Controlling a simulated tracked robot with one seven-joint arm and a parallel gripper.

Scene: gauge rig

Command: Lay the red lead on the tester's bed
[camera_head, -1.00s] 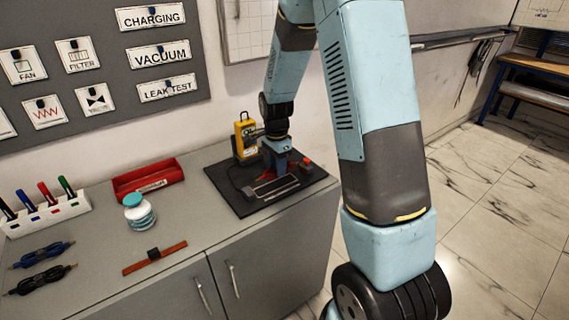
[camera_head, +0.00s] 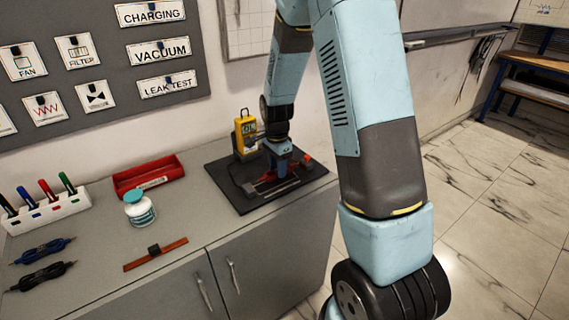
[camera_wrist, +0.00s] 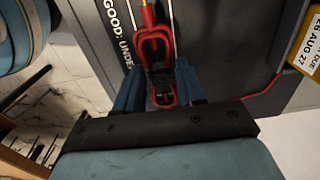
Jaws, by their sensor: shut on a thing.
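My gripper (camera_wrist: 160,88) is shut on the red lead (camera_wrist: 155,42), a red-framed clip with a dark middle, seen between my blue fingers in the wrist view. A yellow and red piece meets the clip's top end, and a red wire (camera_wrist: 262,92) runs off to the right. In the head view my gripper (camera_head: 279,166) is low over the black tester's bed (camera_head: 222,186), with red showing beside and below it. Whether the lead touches the bed is hard to tell. A yellow meter (camera_head: 246,128) stands at the back of the bed.
The counter ends on the right.

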